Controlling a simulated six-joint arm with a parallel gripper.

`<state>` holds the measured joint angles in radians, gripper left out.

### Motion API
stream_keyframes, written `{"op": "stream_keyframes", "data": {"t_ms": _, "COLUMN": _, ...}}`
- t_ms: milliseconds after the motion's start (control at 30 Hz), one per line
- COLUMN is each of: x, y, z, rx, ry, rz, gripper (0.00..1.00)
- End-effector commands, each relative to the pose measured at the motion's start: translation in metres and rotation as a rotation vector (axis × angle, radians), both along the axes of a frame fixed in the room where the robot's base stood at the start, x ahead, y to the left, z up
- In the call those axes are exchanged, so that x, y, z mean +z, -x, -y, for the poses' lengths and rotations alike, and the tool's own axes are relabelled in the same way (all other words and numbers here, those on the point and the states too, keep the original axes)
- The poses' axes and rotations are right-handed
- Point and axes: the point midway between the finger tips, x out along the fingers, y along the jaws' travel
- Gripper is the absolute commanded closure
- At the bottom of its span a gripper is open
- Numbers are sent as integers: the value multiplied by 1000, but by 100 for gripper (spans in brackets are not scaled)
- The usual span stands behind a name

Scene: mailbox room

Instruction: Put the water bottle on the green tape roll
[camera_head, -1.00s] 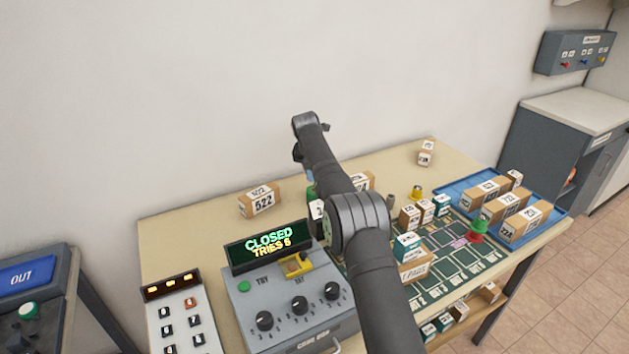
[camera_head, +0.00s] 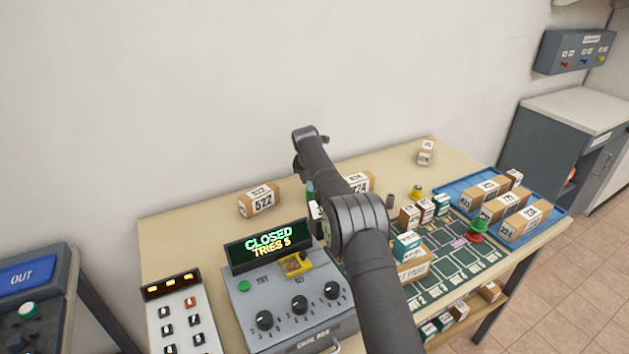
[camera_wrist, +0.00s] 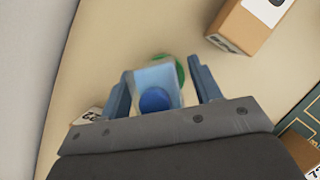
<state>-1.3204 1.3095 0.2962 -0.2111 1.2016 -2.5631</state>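The water bottle (camera_wrist: 150,78) shows in the wrist view as a clear bluish body with a blue cap (camera_wrist: 154,100), seen from above between my fingers. My gripper (camera_wrist: 160,66) has its two blue fingers on either side of it. The left finger looks close to the bottle, and a narrow gap seems to show at the right. Whether they press on it is unclear. The green tape roll (camera_wrist: 181,70) shows partly behind the bottle, at its far right side; the bottle hides the rest. I cannot tell whether bottle and roll touch. In the head view, my arm mostly hides this spot.
A box marked 522 (camera_head: 260,201) stands left of my gripper, and another box (camera_head: 358,182) stands to the right. A control box with a CLOSED display (camera_head: 268,246) is in front. A blue tray (camera_head: 452,190) with boxes lies at right. The back table corner holds a small box (camera_head: 426,153).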

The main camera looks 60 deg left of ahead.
Motion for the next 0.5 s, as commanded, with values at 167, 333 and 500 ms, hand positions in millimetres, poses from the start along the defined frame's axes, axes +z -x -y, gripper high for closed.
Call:
{"op": "stream_keyframes", "data": {"t_ms": 167, "x": 3, "y": 0, "z": 0, "rx": 0, "ry": -1, "rz": 0, "gripper": 42}}
{"op": "stream_keyframes", "data": {"t_ms": 333, "x": 18, "y": 4, "z": 3, "rx": 0, "ry": -2, "rz": 1, "gripper": 42}}
{"op": "stream_keyframes", "data": {"t_ms": 500, "x": 48, "y": 13, "z": 12, "rx": 2, "ry": -3, "rz": 1, "gripper": 42}}
